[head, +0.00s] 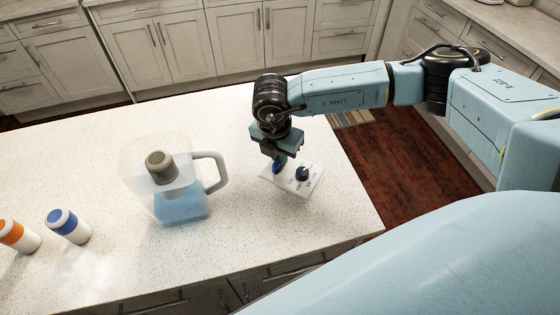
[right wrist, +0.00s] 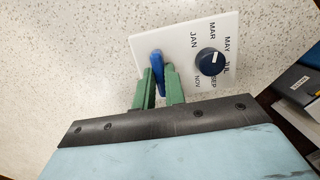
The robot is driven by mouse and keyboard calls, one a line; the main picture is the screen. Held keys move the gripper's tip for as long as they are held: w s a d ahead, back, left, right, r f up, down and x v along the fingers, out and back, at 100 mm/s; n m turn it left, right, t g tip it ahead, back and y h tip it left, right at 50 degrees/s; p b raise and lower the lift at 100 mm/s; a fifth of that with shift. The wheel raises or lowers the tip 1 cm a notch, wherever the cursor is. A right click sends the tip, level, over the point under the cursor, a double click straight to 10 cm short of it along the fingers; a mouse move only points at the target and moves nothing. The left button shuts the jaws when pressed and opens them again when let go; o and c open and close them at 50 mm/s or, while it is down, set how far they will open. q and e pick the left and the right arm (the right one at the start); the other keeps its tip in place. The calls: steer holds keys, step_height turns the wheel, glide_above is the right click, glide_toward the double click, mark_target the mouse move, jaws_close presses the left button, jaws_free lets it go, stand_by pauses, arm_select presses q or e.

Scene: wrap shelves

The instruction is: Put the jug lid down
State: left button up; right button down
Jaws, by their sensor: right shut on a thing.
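The jug lid (head: 307,189) is a flat white plate with month letters, a dark blue round dial and a blue upright tab. My right gripper (head: 278,163) is shut on the blue tab. The lid is at or just above the counter, right of the jug; I cannot tell whether it touches. In the right wrist view the green fingers (right wrist: 160,80) pinch the tab at the left part of the lid (right wrist: 178,43). The clear jug (head: 182,205) stands upright and lidless, with bluish water, a grey-brown filter top (head: 160,164) and a handle on its right. My left gripper is out of view.
A blue-capped bottle (head: 69,226) and an orange-capped bottle (head: 19,236) stand on the speckled white counter (head: 110,288) at the left. The counter's right edge is close to the lid. Cabinets stand beyond a wooden floor.

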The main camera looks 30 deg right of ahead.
step_height(320, 180, down, 3)
steer(key=shift+f, duration=0.1)
steer(key=shift+f, duration=0.2)
steer(key=c, duration=1.5)
jaws_free()
steer(key=shift+r, duration=0.1)
steer(key=shift+o, duration=0.2)
steer(key=shift+r, duration=0.1)
